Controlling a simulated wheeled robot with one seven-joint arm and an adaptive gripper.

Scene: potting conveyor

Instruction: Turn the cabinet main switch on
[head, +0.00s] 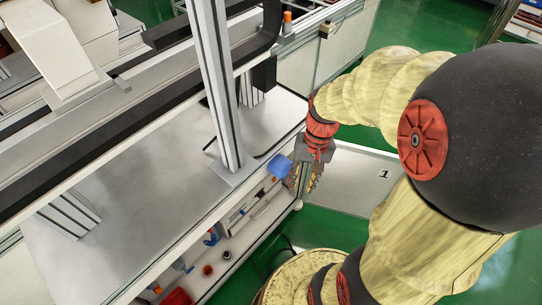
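My gripper (307,178) hangs at the end of my yellow arm, near the right end of the workbench. Its fingers are small and dark here, and I cannot tell whether they are open or shut. A blue object (280,166) shows just left of the gripper. I cannot tell whether they touch or what it is. I cannot make out a cabinet main switch in this view. A grey panel marked "1" (365,185) lies right of the gripper, partly behind my arm; I cannot tell whether it belongs to the cabinet.
The grey workbench top (130,215) is mostly bare, with an aluminium post (216,85) rising from it. A lower shelf (245,240) holds several small items. A conveyor frame (60,150) runs along the upper left. Green floor (325,228) shows below the panel.

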